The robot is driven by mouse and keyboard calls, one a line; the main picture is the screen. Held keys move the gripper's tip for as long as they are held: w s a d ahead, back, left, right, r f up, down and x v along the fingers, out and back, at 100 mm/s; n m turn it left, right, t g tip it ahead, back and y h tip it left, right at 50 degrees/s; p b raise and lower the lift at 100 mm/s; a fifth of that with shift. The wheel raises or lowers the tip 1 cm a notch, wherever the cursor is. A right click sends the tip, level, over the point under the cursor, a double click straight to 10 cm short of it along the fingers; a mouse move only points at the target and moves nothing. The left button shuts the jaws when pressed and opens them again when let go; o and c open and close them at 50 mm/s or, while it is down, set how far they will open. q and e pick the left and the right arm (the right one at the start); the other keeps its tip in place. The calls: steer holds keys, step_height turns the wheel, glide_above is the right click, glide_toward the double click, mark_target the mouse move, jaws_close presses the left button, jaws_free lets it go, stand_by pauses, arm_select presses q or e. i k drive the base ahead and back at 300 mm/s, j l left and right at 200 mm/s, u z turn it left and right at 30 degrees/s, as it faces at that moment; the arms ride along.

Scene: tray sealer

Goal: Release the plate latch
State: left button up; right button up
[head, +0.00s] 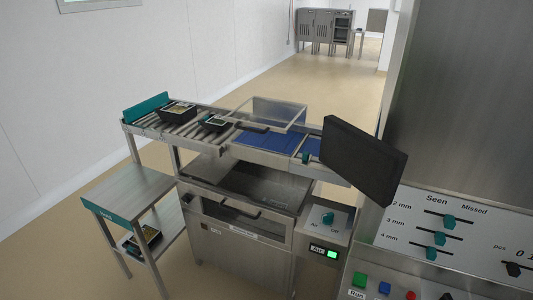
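The tray sealer (245,246) stands in the middle of the head view, a steel cabinet with a front handle (237,209) and a dark recessed opening (240,185) under the conveyor. I cannot tell for sure which part is the plate latch. A teal knob (327,218) sits on the sealer's right-hand panel, with small lettering below it. A small teal piece (305,157) sits at the conveyor's front edge. Neither of my grippers is in view.
A roller conveyor (180,128) carries black trays (178,109) and blue belt sections under a clear cover (270,112). A black panel (363,160) blocks part of the right side. A control panel (445,240) is at right, a side table (128,192) at left.

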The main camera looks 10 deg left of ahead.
mark_target(306, 158)
steer(key=j+z, duration=0.1)
steer(key=z, duration=0.3)
steer(key=j+z, duration=0.15)
steer(key=z, duration=0.25)
steer(key=j+z, duration=0.15)
steer(key=z, duration=0.25)
steer(key=k+j+z, duration=0.15)
steer(key=j, duration=0.25)
steer(key=j+z, duration=0.15)
steer(key=j, duration=0.3)
steer(key=k+j+z, duration=0.15)
steer(key=j, duration=0.2)
steer(key=k+j+z, duration=0.2)
steer(key=j, duration=0.2)
steer(key=k+j+z, duration=0.15)
steer(key=j, duration=0.25)
steer(key=k+j+z, duration=0.15)
steer(key=j, duration=0.15)
steer(key=k+j, duration=0.2)
steer(key=j, duration=0.2)
steer(key=k+j, duration=0.25)
steer(key=j, duration=0.15)
